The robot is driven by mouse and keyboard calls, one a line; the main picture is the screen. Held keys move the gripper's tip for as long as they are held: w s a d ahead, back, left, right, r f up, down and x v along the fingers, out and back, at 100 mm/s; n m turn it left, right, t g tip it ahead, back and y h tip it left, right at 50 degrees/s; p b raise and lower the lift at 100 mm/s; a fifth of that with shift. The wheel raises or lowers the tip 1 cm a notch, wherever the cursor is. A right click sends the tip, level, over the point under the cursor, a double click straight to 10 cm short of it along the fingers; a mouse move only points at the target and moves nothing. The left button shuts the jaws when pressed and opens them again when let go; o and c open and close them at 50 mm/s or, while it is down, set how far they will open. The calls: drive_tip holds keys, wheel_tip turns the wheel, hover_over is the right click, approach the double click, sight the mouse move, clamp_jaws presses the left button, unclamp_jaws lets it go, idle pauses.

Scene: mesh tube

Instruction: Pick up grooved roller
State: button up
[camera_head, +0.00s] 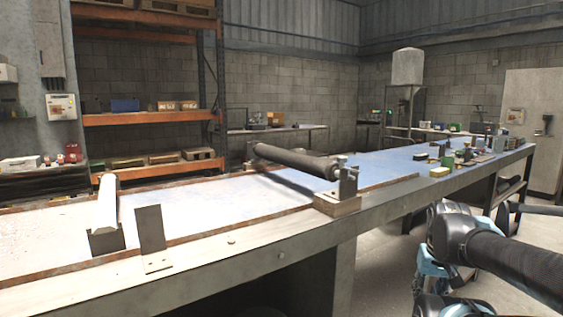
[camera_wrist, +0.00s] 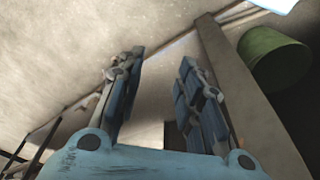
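A long dark roller (camera_head: 295,160) lies across the bench, its near end held in a bracket on a block. A pale roller (camera_head: 107,202) sits at the left in a dark bracket. I cannot make out grooves on either, so I cannot tell which is the grooved roller. My gripper (camera_wrist: 160,68) is open and empty in the wrist view, its two blue-grey fingers apart. No roller shows between them. In the head view my arm is at the lower right, beside the bench and well away from both rollers.
The long bench (camera_head: 270,236) has a raised front edge. An upright metal plate (camera_head: 151,232) stands near the pale roller. A green cylinder (camera_wrist: 272,58) shows in the wrist view.

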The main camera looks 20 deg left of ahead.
sight(290, 158)
drive_tip(key=shift+w, duration=0.15)
